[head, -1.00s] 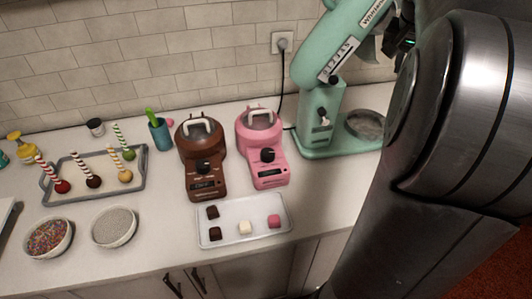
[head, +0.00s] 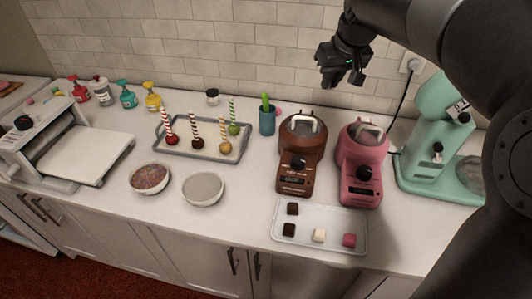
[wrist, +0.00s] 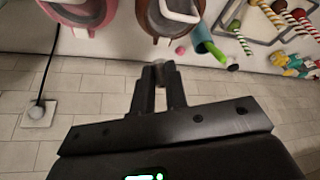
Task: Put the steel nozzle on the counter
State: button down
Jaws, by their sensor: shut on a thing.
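My gripper (head: 338,78) is raised in front of the tiled wall, above the back of the counter (head: 245,255) and above the brown melting pot. In the wrist view the gripper's two fingers (wrist: 159,76) are close together, shut on a small grey piece, the steel nozzle (wrist: 159,66). The fingers mostly hide the nozzle, and I cannot make it out in the head view. The counter also shows at the top of the wrist view.
Brown (head: 301,150) and pink (head: 361,160) melting pots stand below the gripper, with a mint mixer (head: 430,150) at right. A sweets tray (head: 320,240), two bowls, a cake-pop rack (head: 200,150) and a teal cup (head: 267,121) surround bare counter patches.

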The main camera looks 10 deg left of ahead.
jog(key=w+a+f+n+y, duration=0.1)
jog(key=w+a+f+n, duration=0.1)
jog(key=a+f+n, duration=0.15)
jog(key=w+d+f+n+g+y, duration=0.15)
jog(key=w+d+f+n, duration=0.25)
jog(key=w+d+f, duration=0.75)
jog(key=shift+n+g+h, duration=0.25)
jog(key=shift+g, duration=0.1)
jog(key=w+a+f, duration=0.1)
jog(key=a+f, duration=0.1)
jog(key=a, duration=0.1)
jog(key=w+a+f, duration=0.2)
jog(key=a, duration=0.2)
jog(key=w+a+f, duration=0.1)
jog(key=a+f, duration=0.1)
jog(key=a, duration=0.1)
jog(key=shift+w+a+f, duration=0.15)
jog(key=shift+a+f, duration=0.2)
jog(key=shift+f, duration=2)
jog(key=shift+f, duration=0.1)
jog(key=c, duration=1.4)
grip_release()
jog(key=shift+c, duration=0.2)
